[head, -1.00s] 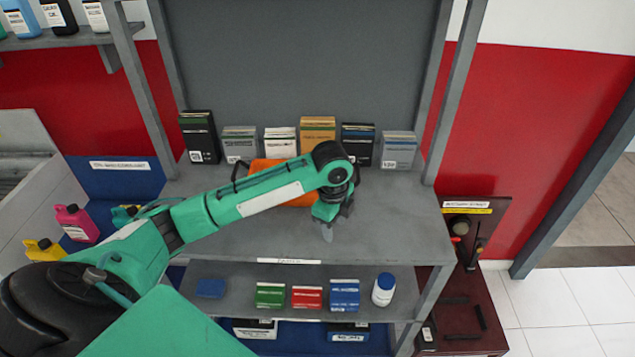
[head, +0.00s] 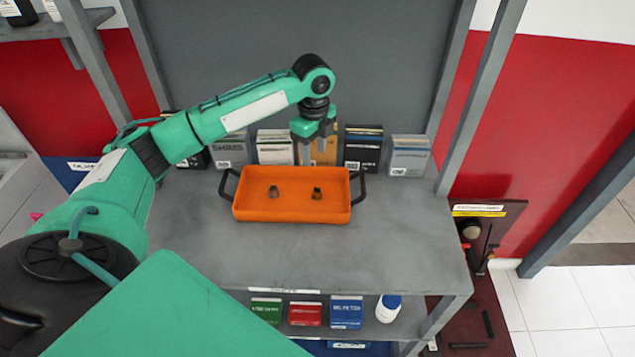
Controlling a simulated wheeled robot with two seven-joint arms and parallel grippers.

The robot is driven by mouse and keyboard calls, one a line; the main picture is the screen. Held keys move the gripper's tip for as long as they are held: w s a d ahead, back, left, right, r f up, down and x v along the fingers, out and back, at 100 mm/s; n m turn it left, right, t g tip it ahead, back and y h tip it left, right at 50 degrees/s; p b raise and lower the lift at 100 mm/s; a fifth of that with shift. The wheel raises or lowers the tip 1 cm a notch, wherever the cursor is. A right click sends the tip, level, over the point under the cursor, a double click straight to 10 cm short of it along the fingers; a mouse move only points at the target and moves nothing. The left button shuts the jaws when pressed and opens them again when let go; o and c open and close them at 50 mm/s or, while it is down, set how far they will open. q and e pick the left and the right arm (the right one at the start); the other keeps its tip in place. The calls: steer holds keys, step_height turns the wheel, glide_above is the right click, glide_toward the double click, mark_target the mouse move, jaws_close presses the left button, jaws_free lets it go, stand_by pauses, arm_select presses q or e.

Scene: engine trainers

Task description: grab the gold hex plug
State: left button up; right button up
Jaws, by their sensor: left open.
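An orange tray (head: 290,213) with dark handles at both ends sits on the grey bench top. Two small plugs stand apart inside it. The right one (head: 317,193) looks brownish gold, and the left one (head: 273,191) looks greyer brown. They are too small for me to be sure of their hex shape. My left gripper (head: 320,146) is open and empty, pointing down above the back of the tray, in front of the row of boxes. My right gripper is not in view.
Several boxes, such as a black one (head: 363,147) and a grey one (head: 408,155), line the back of the bench (head: 400,235). The bench is clear in front of and right of the tray. A lower shelf holds small boxes and a white bottle (head: 388,309).

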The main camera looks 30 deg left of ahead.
arm_select(q)
steer(key=p, duration=0.1)
glide_above(316, 189)
steer(key=f, duration=0.5)
steer(key=shift+s+a+f, duration=0.1)
steer(key=shift+s+f, duration=0.1)
steer(key=shift+f, duration=0.15)
step_height(316, 189, down, 2)
steer(key=shift+w+a, duration=0.1)
steer(key=shift+w, duration=0.05)
steer(key=shift+f+p, duration=0.25)
steer(key=shift+p, duration=0.1)
steer(key=f, duration=0.1)
steer(key=f+p, duration=0.2)
steer(key=f, duration=0.1)
steer(key=shift+d, duration=0.3)
steer(key=shift+f, duration=0.5)
steer(key=shift+c, duration=0.4)
steer(key=c, duration=0.8)
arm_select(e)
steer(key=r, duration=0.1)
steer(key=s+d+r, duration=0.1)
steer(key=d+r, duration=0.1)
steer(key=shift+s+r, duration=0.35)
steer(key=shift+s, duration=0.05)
arm_select(q)
steer(key=shift+c, duration=0.2)
